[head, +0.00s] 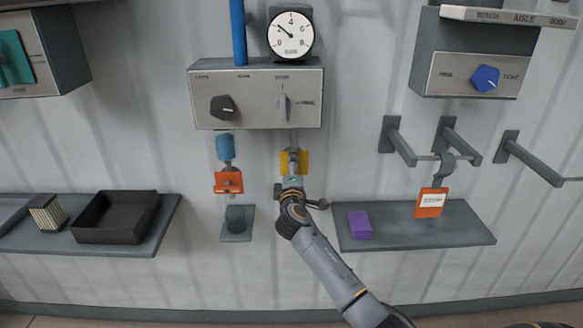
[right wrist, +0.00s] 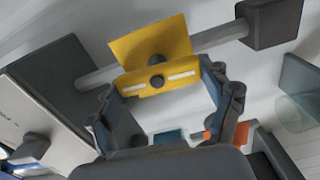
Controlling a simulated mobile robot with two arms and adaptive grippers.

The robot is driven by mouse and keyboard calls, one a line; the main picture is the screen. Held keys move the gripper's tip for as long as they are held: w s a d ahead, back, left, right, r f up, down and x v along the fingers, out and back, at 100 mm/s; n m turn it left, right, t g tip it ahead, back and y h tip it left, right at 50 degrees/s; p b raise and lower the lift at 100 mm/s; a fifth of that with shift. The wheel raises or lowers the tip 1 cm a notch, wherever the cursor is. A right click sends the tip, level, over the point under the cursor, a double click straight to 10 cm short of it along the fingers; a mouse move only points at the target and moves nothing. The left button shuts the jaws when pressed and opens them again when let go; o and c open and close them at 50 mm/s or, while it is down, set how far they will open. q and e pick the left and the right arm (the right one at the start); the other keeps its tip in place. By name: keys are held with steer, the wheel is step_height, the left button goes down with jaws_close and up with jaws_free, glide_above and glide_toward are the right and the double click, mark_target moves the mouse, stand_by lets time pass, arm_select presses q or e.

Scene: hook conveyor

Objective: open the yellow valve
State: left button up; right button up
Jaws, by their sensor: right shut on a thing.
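The yellow valve (head: 303,162) is on a short vertical pipe below the middle control box in the head view. My right gripper (head: 292,178) is at its front and covers part of it. In the right wrist view, the yellow valve (right wrist: 150,42) shows a flat plate and a handle bar with pale stripes and a dark centre knob. The bar runs roughly along the grey pipe. The fingers of my right gripper (right wrist: 160,88) are at the two ends of the bar, shut on it. My left gripper is not in view.
Above are a control box (head: 255,93) and a round gauge (head: 290,36). An orange-tagged blue fitting (head: 226,160) hangs just left. A shelf (head: 450,236) with a purple block (head: 359,225) is right. A black tray (head: 115,217) is far left.

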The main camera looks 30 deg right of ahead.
steer(key=shift+f+n, duration=0.15)
steer(key=shift+n, duration=0.35)
steer(key=o, duration=1.1)
steer(key=shift+a, duration=0.1)
steer(key=shift+s, duration=0.1)
steer(key=v, duration=1.2)
